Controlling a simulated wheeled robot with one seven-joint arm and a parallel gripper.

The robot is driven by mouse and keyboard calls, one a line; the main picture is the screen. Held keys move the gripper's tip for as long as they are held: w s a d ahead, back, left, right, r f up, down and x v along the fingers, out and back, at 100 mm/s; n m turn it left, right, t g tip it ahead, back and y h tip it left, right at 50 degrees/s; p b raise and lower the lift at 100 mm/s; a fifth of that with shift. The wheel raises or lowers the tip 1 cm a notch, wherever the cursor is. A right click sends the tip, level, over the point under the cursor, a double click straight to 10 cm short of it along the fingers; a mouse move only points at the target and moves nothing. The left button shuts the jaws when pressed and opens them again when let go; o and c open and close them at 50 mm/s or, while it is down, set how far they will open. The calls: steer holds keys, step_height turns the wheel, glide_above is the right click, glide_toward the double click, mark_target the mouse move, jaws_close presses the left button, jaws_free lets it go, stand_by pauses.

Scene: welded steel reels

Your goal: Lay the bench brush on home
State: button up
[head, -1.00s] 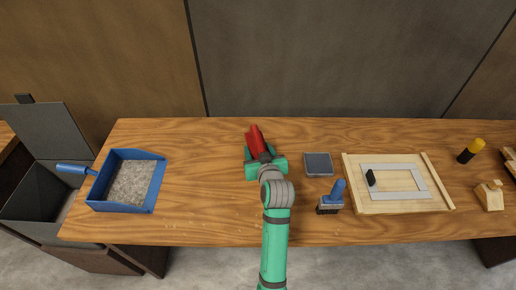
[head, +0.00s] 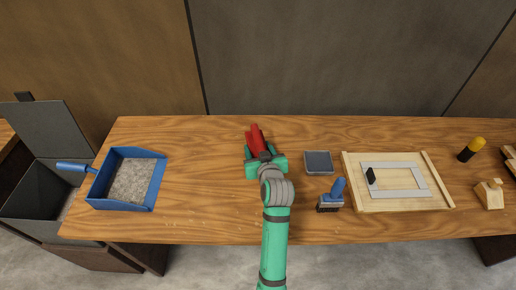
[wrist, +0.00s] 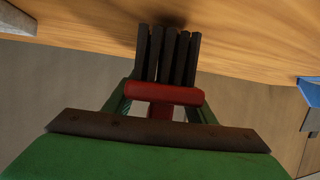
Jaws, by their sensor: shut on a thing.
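My gripper (head: 259,158) is over the middle of the wooden bench, shut on a red thing with dark bristles, which I take to be the bench brush (head: 256,135). In the wrist view, the brush's red back (wrist: 165,94) lies across the jaws, and its dark bristles (wrist: 168,55) point away from my gripper towards the wood. I cannot tell whether the bristles touch the bench. A dark grey square pad with a pale rim (head: 318,162) lies just right of my gripper. Nothing marks it clearly as home.
A blue dustpan of shavings (head: 158,184) lies at the left, beside an open grey bin (head: 35,212). A blue-handled tool (head: 331,197) stands below the pad. A wooden board with a frame (head: 405,204) lies further right. Bench between dustpan and gripper is clear.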

mark_target(258, 141)
steer(key=shift+f, duration=0.75)
stand_by(1.2)
steer(key=o, duration=1.4)
steer(key=shift+r, duration=3)
